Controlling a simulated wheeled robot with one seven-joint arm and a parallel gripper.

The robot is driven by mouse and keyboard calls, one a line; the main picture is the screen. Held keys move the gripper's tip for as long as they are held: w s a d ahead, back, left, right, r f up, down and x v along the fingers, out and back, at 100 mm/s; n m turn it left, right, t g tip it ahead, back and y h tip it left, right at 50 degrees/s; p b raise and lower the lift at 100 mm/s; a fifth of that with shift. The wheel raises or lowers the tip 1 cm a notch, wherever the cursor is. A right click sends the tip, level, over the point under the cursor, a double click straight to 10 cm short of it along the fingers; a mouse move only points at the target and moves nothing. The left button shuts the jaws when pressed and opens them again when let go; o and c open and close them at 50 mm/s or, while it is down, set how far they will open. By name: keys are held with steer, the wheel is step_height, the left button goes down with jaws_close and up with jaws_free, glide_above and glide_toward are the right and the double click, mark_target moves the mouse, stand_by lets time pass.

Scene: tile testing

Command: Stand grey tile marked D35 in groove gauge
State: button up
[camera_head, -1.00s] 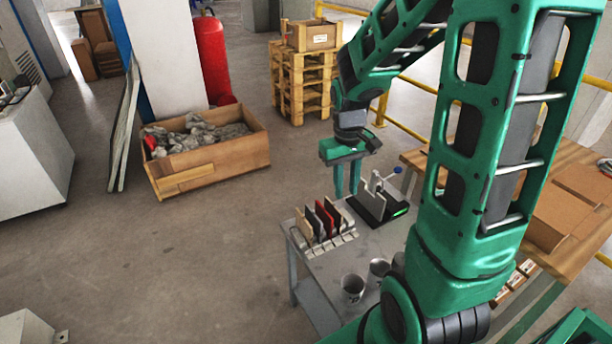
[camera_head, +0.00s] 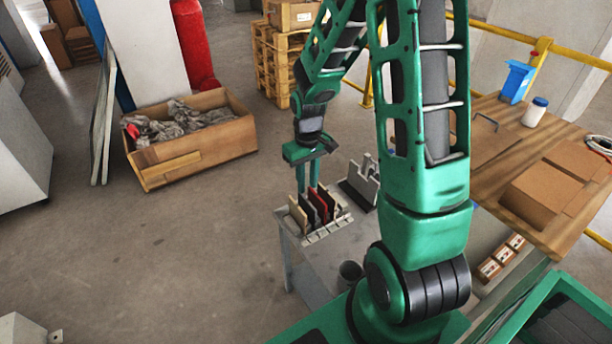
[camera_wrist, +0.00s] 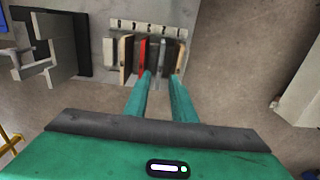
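Several upright tiles stand in a slotted rack (camera_wrist: 150,27); the rack is also in the head view (camera_head: 330,231). In the wrist view, a grey tile (camera_wrist: 162,50) stands between a dark tile (camera_wrist: 153,52) and a beige tile (camera_wrist: 181,52). I cannot read any D35 mark. My gripper (camera_wrist: 163,76) is open and empty, pointing down, its two fingertips near the edges of the grey and dark tiles. It also shows in the head view (camera_head: 308,186), at the rack's far side. The groove gauge (camera_head: 361,182), a grey fixture on a black base, stands beside the rack; it shows left in the wrist view (camera_wrist: 38,60).
A red tile (camera_wrist: 142,52) and another beige tile (camera_wrist: 124,52) share the rack. A wooden bench (camera_head: 490,205) with boxes is at right. A wooden crate (camera_head: 190,165) is on the floor at left.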

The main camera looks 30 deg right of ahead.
mark_target(307, 200)
steer(key=shift+f, duration=4.1)
jaws_close()
steer(key=shift+r, duration=0.1)
step_height(307, 200, up, 11)
stand_by(0.3)
steer(key=shift+a, duration=0.15)
